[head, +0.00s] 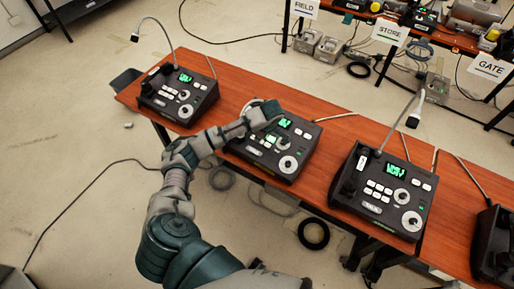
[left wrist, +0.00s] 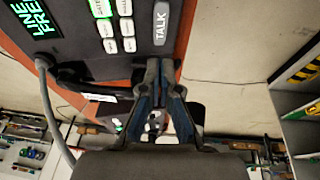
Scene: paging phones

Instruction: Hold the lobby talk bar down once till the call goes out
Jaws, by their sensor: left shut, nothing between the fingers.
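The middle paging console (head: 262,158) stands on the red-brown table, partly hidden by my left arm. Its talk bar (head: 254,150) is near its front edge, and the grey TALK bar also shows in the left wrist view (left wrist: 160,24). Its green display (left wrist: 22,18) reads LINE FREE in that view, and one button (left wrist: 100,8) is lit green. My left gripper (head: 268,115) is over the console's left and back part in the head view. In the wrist view its fingers (left wrist: 160,72) are shut and empty, just short of the TALK bar. No lobby label is readable. My right gripper is out of view.
Similar consoles stand at the left (head: 178,97) and right (head: 383,192), with gooseneck microphones rising beside them. Another console (head: 494,245) is cut off at the right edge. Signs FIELD, STORE and GATE (head: 488,67) hang on a back shelf. Cables lie on the floor.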

